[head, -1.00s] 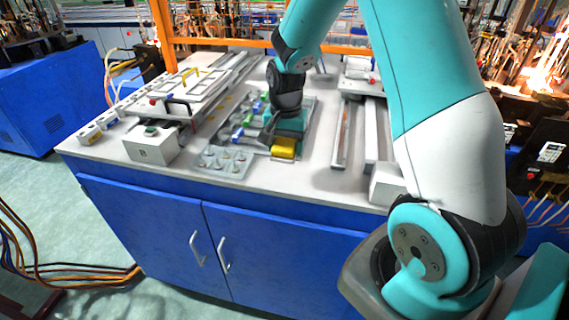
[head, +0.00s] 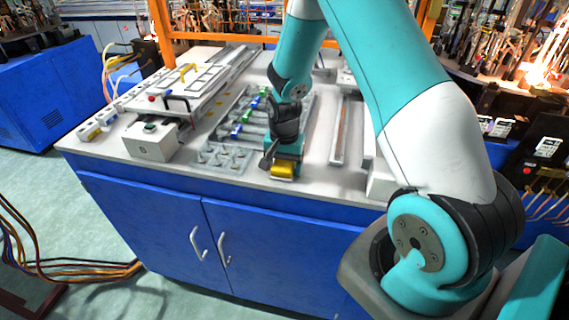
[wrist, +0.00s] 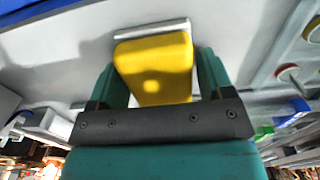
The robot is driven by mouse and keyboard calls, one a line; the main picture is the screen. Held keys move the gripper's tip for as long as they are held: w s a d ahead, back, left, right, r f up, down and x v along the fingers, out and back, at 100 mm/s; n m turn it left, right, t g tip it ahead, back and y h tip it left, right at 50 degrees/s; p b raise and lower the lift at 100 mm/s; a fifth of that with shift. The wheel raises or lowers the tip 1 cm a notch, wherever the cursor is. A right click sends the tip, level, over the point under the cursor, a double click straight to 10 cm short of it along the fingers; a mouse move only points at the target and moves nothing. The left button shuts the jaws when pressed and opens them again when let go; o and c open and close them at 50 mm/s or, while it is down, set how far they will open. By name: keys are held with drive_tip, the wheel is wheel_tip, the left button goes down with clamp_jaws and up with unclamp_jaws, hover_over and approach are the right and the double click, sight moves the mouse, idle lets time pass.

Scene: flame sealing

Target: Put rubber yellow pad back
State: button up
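The yellow rubber pad (head: 282,171) is between the fingers of my gripper (head: 281,164), near the front edge of the white worktop. In the wrist view the pad (wrist: 155,65) fills the space between the two teal fingers of my gripper (wrist: 158,78), which is shut on it. A pale grey strip (wrist: 150,29) lies along the pad's far edge. I cannot tell whether the pad touches the worktop.
A grey plate with several round fittings (head: 223,160) lies left of my gripper. A long metal rail (head: 340,135) is on the right. The worktop's front edge (head: 250,183) is close.

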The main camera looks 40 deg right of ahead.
drive_tip(key=shift+o, duration=1)
drive_tip(key=shift+r, duration=0.1)
wheel_tip(320, 180, up, 12)
drive_tip(key=b, duration=0.3)
drive_tip(key=s+a+r+n+y, duration=0.1)
drive_tip(key=s+a+r+n, duration=0.3)
drive_tip(key=a, duration=0.3)
drive_tip(key=s+a+r+n+y, duration=0.1)
drive_tip(key=s+a+r+n, duration=0.2)
drive_tip(key=s+a+n, duration=0.3)
drive_tip(key=s+a+r+n+y, duration=0.2)
drive_tip(key=s+a+n, duration=0.5)
drive_tip(key=s, duration=0.5)
drive_tip(key=shift+a+r+n, duration=0.3)
drive_tip(key=shift+a+r, duration=0.45)
drive_tip(key=shift+a, duration=0.35)
